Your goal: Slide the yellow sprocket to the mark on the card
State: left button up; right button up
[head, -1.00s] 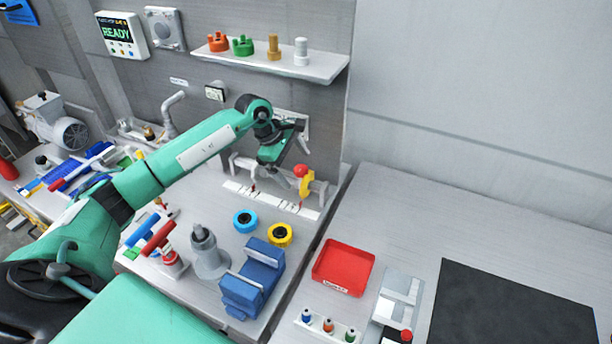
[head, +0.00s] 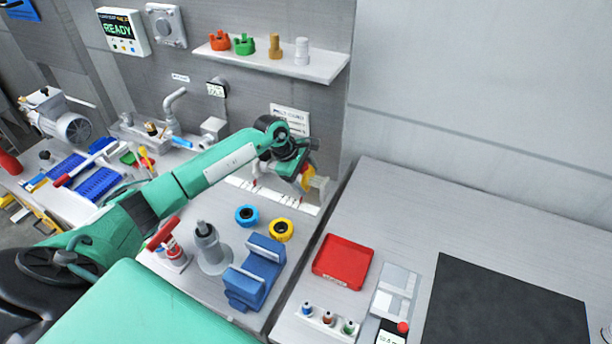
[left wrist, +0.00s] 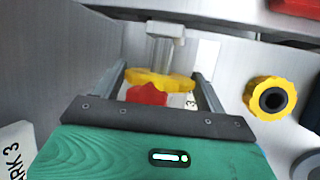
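The yellow sprocket (head: 308,179) is at the back of the bench, by a pale rail and a white marked strip (head: 275,195). My left gripper (head: 303,172) is at it and partly covers it in the head view. In the left wrist view the sprocket (left wrist: 160,79) lies between my two spread fingers (left wrist: 160,76). They are close to its edges; firm contact cannot be made out. A red knob (left wrist: 147,95) is in front of it. A white card (head: 290,118) hangs on the wall behind; its print is too small to read. My right gripper is not in view.
Blue (head: 247,215) and yellow (head: 281,230) ring parts lie in front of the strip. A blue vise (head: 255,275) and a grey post (head: 210,250) stand nearer. A red tray (head: 343,262) is to the right. A shelf (head: 270,62) with parts is above.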

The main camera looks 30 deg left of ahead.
pick_arm(q)
jog(key=c, duration=0.5)
jog(key=shift+o, duration=0.2)
jog(key=shift+a+f+b, duration=0.15)
jog(key=shift+a+b, duration=0.25)
jog(key=shift+b, duration=0.05)
jog(key=a+b, duration=0.2)
jog(key=a, duration=0.1)
jog(key=shift+s, duration=0.1)
jog(key=shift+a, duration=0.1)
jog(key=o, duration=1.3)
jog(key=shift+o, duration=0.5)
